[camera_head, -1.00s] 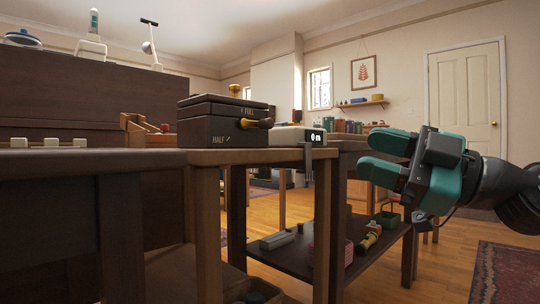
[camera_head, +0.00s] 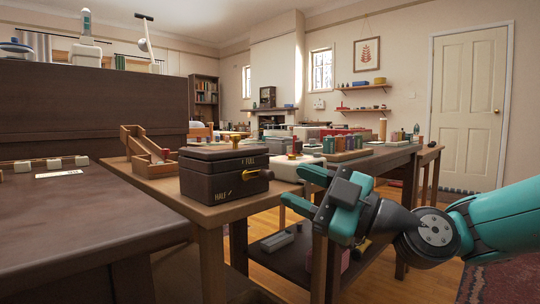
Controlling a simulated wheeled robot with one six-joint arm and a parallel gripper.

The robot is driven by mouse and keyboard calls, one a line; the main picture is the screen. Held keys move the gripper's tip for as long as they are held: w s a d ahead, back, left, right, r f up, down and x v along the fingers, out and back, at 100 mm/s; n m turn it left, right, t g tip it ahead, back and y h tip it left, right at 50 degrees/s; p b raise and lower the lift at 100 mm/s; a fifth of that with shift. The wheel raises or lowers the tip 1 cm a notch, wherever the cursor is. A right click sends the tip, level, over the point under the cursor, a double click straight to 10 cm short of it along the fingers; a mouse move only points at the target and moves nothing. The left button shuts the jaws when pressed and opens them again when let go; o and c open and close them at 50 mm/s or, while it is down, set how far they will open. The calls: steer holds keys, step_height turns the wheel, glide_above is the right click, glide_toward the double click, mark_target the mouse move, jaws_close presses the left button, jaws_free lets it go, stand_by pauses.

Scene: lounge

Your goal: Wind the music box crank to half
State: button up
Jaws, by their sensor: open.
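The music box (camera_head: 212,180) is a dark brown lidded box on the near corner of a wooden table. Its right-hand face carries yellow marks reading HALF at lower left and FULL at the top. The crank (camera_head: 257,175) has a brass arm and a dark knob on that face, with the knob toward the right. The fingers are open and empty, apart from the crank in the picture.
A wooden tray with a ramp (camera_head: 150,158) stands behind the box at left. A white device (camera_head: 296,166) sits behind the crank, close to my fingers. A dark table (camera_head: 80,215) fills the left front. A lower shelf (camera_head: 290,258) holds small items.

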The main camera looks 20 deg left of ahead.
mark_target(272, 176)
steer(key=x, duration=0.6)
steer(key=shift+a+f, duration=0.1)
jaws_close()
